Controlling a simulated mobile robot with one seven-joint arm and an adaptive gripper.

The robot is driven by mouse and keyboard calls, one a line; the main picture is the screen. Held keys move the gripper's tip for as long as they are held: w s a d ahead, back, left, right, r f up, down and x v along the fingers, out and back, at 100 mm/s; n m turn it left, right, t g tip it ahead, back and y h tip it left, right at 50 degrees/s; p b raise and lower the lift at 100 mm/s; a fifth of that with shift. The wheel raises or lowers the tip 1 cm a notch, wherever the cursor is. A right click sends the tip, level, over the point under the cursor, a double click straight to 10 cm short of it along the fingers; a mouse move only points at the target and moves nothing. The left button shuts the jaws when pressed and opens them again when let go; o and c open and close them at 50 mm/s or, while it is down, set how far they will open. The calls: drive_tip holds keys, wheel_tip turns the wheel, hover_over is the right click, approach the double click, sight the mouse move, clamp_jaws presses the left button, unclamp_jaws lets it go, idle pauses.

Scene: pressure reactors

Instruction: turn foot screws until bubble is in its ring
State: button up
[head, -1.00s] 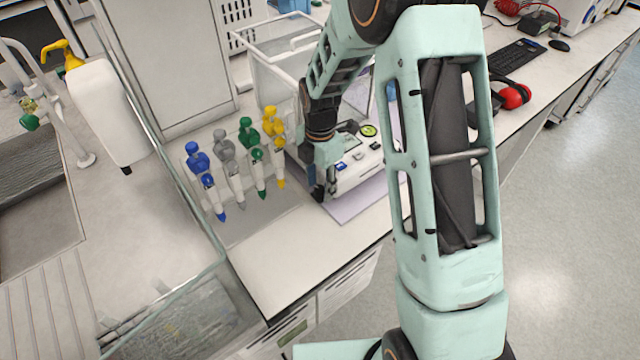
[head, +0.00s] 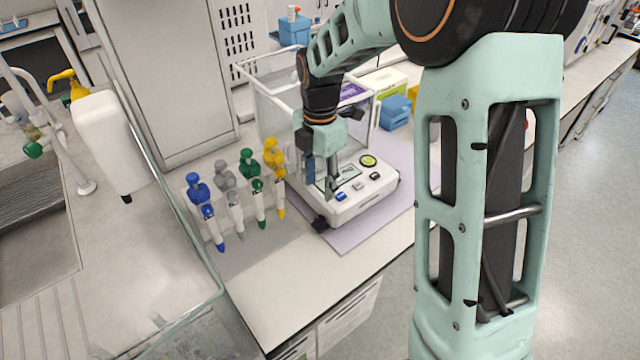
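The white balance (head: 362,200) stands on the lilac mat on the bench, with a glass draft shield behind its front panel. Its round yellow-green bubble level (head: 368,161) has a dark rim; the bubble's place against the ring is too small to tell. A black foot screw (head: 320,223) shows at the balance's front left corner. Other foot screws are hidden or unclear. My gripper (head: 322,187) points down over the left part of the balance, above and behind that screw and apart from it. Its fingers look spread, with nothing between them.
Several coloured pipettes (head: 250,180) stand in a row just left of the balance. Blue boxes (head: 396,110) sit behind it at the right. A glass panel edge (head: 165,165) runs along the left. The bench front (head: 290,290) is clear.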

sight(319, 219)
wheel_tip(319, 219, down, 12)
drive_tip(key=m+b, duration=0.1)
drive_tip(key=m, duration=3.5)
drive_tip(key=shift+s+a, duration=0.1)
